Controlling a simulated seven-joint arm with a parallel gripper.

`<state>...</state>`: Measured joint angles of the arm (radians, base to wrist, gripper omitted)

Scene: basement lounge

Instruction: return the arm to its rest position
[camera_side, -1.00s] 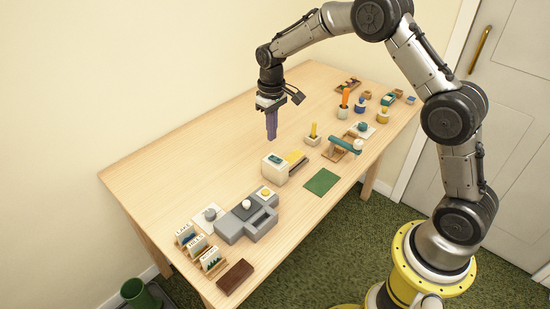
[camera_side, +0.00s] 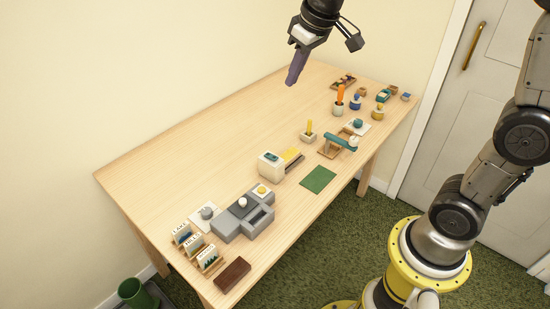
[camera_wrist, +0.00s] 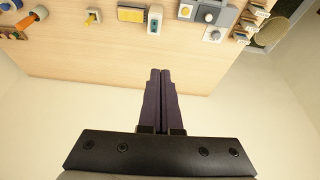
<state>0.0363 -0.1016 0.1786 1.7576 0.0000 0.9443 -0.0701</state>
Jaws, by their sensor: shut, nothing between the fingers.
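My gripper (camera_side: 291,82) is high above the back part of the wooden table (camera_side: 190,150) in the side view, its purple fingers pointing down and slightly left. The fingers are together with nothing between them. In the wrist view the gripper (camera_wrist: 160,72) shows the two purple fingers side by side, with the table's edge and the pale wall beyond them. My arm reaches up out of the top of the side view, so part of it is hidden.
On the table stand a grey block-like device (camera_side: 243,215), a white box (camera_side: 271,164), a green mat (camera_side: 318,180), card holders (camera_side: 208,258), a brown block (camera_side: 232,275) and several small pots. The table's left and back areas are clear. A green bin (camera_side: 138,294) stands on the floor.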

